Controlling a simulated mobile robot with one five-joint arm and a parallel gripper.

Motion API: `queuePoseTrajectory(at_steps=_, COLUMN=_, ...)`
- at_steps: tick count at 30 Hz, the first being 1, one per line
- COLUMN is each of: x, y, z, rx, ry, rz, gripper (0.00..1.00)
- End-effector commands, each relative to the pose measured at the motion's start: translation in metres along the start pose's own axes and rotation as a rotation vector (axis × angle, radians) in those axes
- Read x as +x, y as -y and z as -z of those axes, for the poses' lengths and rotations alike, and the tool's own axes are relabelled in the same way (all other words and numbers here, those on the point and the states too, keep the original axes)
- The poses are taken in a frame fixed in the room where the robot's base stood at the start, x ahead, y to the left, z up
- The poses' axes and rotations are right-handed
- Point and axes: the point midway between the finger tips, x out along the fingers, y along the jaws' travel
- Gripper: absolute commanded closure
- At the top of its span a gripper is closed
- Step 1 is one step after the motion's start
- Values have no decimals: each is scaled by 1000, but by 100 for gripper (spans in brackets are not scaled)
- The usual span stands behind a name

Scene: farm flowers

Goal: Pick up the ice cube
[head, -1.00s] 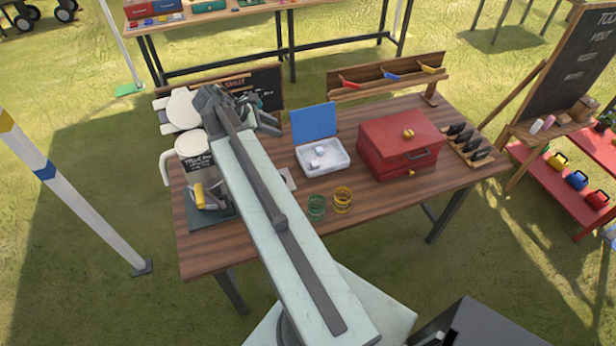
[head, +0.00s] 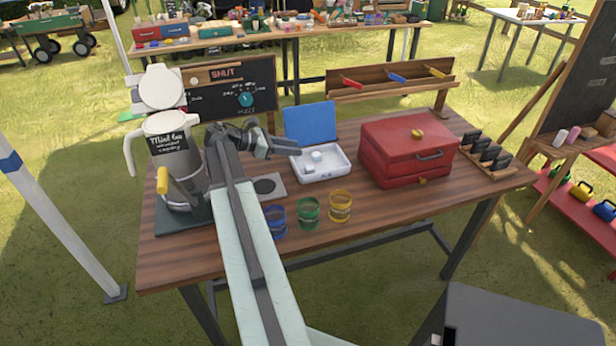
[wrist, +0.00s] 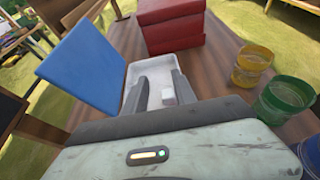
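A small pale ice cube (head: 316,156) sits in a white open box (head: 341,168) with a raised blue lid (head: 311,123). A second whitish cube or patch beside it is too small to tell. My gripper (head: 285,144) is by the left side of the box and lid, open and empty. In the wrist view the two fingers of my gripper (wrist: 161,82) point over the white box (wrist: 152,62), spread apart. A pale cube (wrist: 168,97) shows between them, near the right finger. I cannot tell how high the fingers are above it.
A red case (head: 400,160) stands right of the box. Blue (head: 276,222), green (head: 308,213) and yellow (head: 340,206) cups stand in front. A white jug (head: 172,150) and a chalkboard (head: 230,90) are at left. The table's front right is clear.

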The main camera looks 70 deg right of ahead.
Motion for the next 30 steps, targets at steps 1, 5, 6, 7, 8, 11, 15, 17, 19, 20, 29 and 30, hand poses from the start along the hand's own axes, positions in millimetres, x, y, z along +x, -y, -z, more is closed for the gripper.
queuePoseTrajectory(at_steps=1, x=8, y=0, z=14, rx=2, ry=0, rz=3, gripper=67)
queuePoseTrajectory(at_steps=5, x=23, y=1, z=39, rx=4, ry=-1, rz=8, gripper=67)
queuePoseTrajectory(at_steps=6, x=27, y=1, z=46, rx=5, ry=-1, rz=9, gripper=67)
queuePoseTrajectory(at_steps=7, x=30, y=1, z=52, rx=5, ry=-1, rz=10, gripper=67)
queuePoseTrajectory(at_steps=8, x=32, y=2, z=58, rx=5, ry=-1, rz=10, gripper=67)
queuePoseTrajectory(at_steps=11, x=39, y=2, z=72, rx=6, ry=-1, rz=11, gripper=67)
queuePoseTrajectory(at_steps=15, x=49, y=2, z=63, rx=7, ry=-1, rz=11, gripper=67)
queuePoseTrajectory(at_steps=17, x=49, y=2, z=62, rx=7, ry=-1, rz=11, gripper=67)
queuePoseTrajectory(at_steps=19, x=52, y=2, z=63, rx=7, ry=-1, rz=11, gripper=67)
queuePoseTrajectory(at_steps=20, x=55, y=2, z=63, rx=7, ry=-1, rz=12, gripper=67)
queuePoseTrajectory(at_steps=29, x=108, y=3, z=65, rx=8, ry=-1, rz=13, gripper=67)
queuePoseTrajectory(at_steps=30, x=111, y=3, z=64, rx=8, ry=-1, rz=13, gripper=67)
